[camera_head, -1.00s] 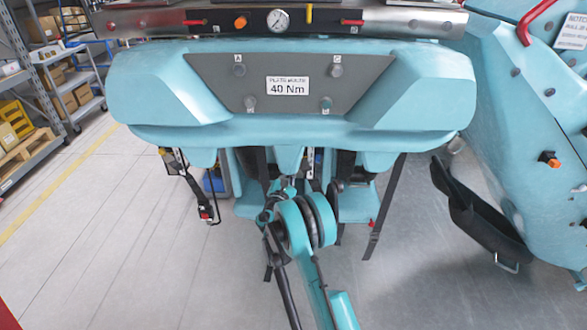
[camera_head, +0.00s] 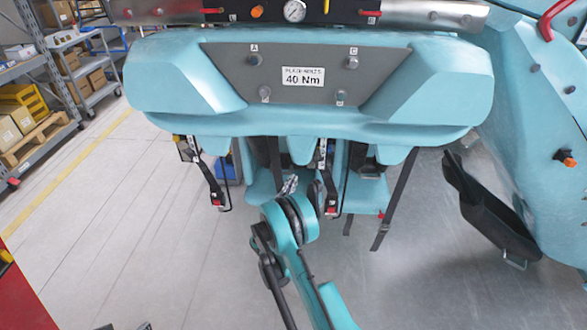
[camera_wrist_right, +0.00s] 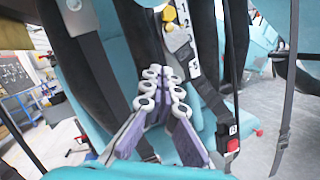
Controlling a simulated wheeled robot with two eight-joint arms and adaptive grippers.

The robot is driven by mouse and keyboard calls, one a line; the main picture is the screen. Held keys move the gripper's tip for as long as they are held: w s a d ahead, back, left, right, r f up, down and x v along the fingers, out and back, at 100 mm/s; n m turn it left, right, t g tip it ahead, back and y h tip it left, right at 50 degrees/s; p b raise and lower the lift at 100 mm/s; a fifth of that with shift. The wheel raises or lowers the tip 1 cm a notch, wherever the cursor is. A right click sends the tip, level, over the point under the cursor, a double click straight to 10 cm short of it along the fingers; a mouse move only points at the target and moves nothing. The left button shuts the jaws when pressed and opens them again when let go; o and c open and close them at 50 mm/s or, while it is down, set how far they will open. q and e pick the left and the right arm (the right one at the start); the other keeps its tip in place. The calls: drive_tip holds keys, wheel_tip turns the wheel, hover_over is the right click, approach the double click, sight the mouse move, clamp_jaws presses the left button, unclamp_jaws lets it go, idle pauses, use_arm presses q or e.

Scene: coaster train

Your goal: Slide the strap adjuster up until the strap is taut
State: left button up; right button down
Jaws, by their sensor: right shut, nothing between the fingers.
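My right gripper (camera_wrist_right: 158,78) is shut and empty in front of a blue seat, with its fingertips near a dark padded strip. In the head view this gripper (camera_head: 289,184) is small, just above my arm's round joint. To its right in the wrist view a dark strap (camera_wrist_right: 212,98) runs from a numbered plate (camera_wrist_right: 181,44) down to a red-buttoned buckle (camera_wrist_right: 232,144). A looser dark strap (camera_wrist_right: 289,85) hangs further right, with a small dark fitting low on it. I cannot tell which fitting is the adjuster.
A blue seat back (camera_head: 330,125) with a grey torque panel (camera_head: 225,80) stands above. A black scoop-shaped part (camera_head: 490,222) is at the right, beside a blue body (camera_head: 540,130). Shelves with boxes (camera_head: 25,115) stand at the left. Grey floor is open at left.

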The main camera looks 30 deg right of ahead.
drive_tip(key=s+a+r+m+g+y, duration=0.2)
drive_tip(key=s+r+m+g+y, duration=0.35)
drive_tip(key=s+r+m, duration=0.5)
drive_tip(key=s+a+f+m+y, duration=0.1)
drive_tip(key=s+a+m+y, duration=0.4)
drive_tip(key=s+a, duration=0.3)
drive_tip(key=s+a+f+m+g+y, duration=0.1)
drive_tip(key=s+a+m+y, duration=0.4)
drive_tip(key=s, duration=1)
drive_tip(key=a, duration=0.3)
drive_tip(key=shift+s, duration=0.3)
